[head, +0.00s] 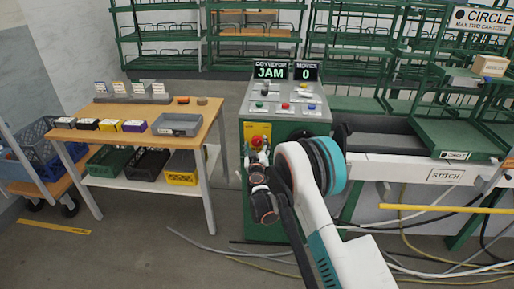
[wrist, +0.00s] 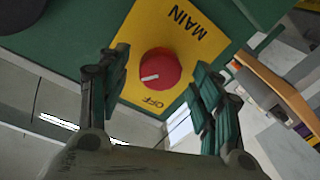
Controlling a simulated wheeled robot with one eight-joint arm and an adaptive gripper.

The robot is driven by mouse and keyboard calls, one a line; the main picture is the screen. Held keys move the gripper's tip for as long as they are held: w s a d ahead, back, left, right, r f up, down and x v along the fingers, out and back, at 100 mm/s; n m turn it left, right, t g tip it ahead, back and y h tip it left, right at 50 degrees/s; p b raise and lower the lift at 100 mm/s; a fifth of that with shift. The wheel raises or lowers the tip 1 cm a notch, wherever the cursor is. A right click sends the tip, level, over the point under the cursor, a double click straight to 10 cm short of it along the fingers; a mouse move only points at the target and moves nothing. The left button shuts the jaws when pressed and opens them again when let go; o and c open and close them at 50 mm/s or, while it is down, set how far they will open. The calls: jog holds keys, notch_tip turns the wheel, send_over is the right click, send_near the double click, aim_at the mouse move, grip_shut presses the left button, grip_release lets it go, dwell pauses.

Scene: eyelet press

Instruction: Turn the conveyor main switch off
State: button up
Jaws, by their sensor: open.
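The main switch is a red round knob (wrist: 160,68) with a white mark, on a yellow plate (wrist: 185,38) lettered MAIN and OFF. In the wrist view the plate appears rotated, and the white mark points left, not straight at the word OFF. In the head view the yellow plate (head: 261,131) is on the front of the green conveyor cabinet (head: 280,220). My gripper (wrist: 155,72) is open, one finger on each side of the knob with visible gaps. In the head view my gripper (head: 257,163) is just in front of the plate and partly covers it.
The cabinet's sloped console (head: 285,105) has several buttons below displays reading JAM (head: 270,72) and MOVED 0 (head: 306,71). A wooden table (head: 100,112) with bins stands to the left. The conveyor (head: 400,168) runs to the right, with cables on the floor.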

jog(key=shift+w, duration=0.75)
jog(key=c, duration=1.1)
jog(key=shift+o, duration=0.2)
jog(key=shift+n, duration=0.3)
jog(key=n, duration=0.7)
jog(key=shift+a+r+n+g, duration=0.1)
jog(key=shift+n+g, duration=0.2)
jog(key=shift+g, duration=0.1)
jog(key=n, duration=0.3)
jog(key=shift+h, duration=0.4)
jog(key=shift+a+n, duration=0.1)
jog(key=shift+n, duration=1.8)
